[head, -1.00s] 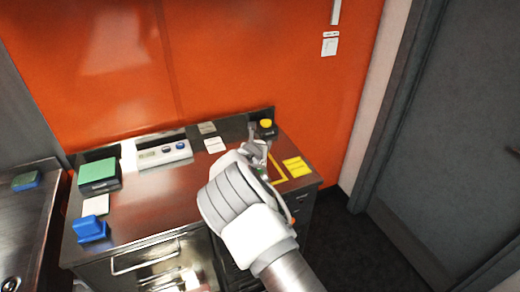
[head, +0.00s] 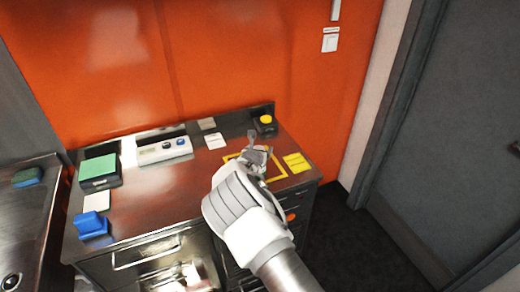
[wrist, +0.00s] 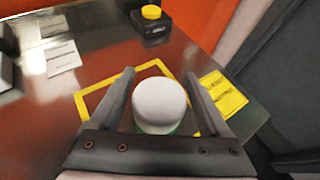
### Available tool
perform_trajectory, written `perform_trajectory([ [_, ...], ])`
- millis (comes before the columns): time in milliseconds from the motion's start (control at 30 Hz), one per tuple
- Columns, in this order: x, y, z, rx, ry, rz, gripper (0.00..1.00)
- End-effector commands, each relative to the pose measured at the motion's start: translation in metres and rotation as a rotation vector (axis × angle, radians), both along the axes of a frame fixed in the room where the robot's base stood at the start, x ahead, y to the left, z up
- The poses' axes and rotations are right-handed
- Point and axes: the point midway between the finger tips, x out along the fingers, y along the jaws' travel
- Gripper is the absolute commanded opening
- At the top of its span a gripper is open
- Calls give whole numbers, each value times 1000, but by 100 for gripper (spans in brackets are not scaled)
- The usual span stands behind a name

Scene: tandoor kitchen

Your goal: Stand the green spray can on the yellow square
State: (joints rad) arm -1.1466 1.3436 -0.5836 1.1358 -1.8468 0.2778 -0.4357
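The green spray can (wrist: 160,108) shows in the wrist view as a pale cap with a sliver of green body below it. It looks upright and overlaps the inside of the yellow square (wrist: 92,91), a taped outline on the counter. Its base is hidden, so I cannot tell whether it touches the counter. My gripper (wrist: 159,74) has a finger on each side of the can, with narrow gaps beside the cap. In the head view my gripper (head: 259,145) is over the yellow square (head: 284,174) and mostly hides the can.
A black box with a yellow button (head: 265,121) stands behind the square. Yellow notes (head: 296,162) lie to its right. A grey control panel (head: 164,149), a green-topped box (head: 98,170) and a blue object (head: 91,225) are farther left. The counter's middle is clear.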

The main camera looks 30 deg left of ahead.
Motion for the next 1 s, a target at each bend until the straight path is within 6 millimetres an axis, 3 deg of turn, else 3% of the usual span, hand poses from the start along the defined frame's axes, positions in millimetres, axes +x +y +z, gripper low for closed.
perform_trajectory([
  [467,0,0,6,0,0,0,92],
  [1000,-61,-17,35,2,1,0,92],
])
